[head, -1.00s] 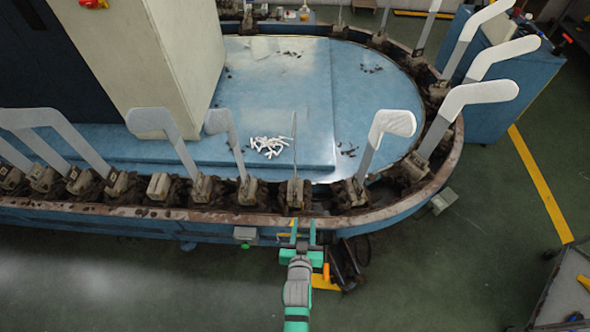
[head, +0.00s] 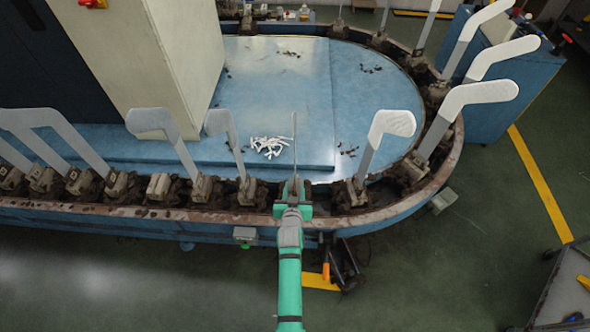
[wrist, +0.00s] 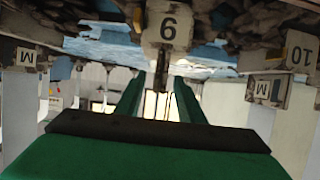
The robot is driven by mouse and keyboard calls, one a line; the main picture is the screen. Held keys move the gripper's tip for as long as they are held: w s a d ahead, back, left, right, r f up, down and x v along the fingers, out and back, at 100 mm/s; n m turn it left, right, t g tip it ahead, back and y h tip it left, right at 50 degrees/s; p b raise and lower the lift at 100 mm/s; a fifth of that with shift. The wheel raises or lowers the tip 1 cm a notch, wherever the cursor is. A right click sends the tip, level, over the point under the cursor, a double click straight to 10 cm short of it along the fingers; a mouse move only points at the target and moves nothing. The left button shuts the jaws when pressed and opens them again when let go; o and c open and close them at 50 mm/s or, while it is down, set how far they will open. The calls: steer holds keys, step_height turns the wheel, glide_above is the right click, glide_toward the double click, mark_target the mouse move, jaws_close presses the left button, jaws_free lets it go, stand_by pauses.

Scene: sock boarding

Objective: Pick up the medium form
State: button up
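A thin form (head: 294,140) stands upright and edge-on at the near rail in the head view. My gripper (head: 293,190) is at the foot of this form, over the rail. In the wrist view my gripper's two green fingers (wrist: 158,98) are apart. Which tag belongs to the thin form is unclear.
Pale forms stand close by to the left (head: 225,130) and right (head: 385,135). The brown rail (head: 400,197) curves round a blue table (head: 300,80) with a pile of white pieces (head: 268,146). A jack-like cart (head: 345,265) stands on the floor, right of my arm.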

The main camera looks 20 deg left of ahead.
steer(key=x, duration=0.5)
steer(key=shift+r, duration=0.15)
steer(key=shift+d, duration=0.1)
jaws_close()
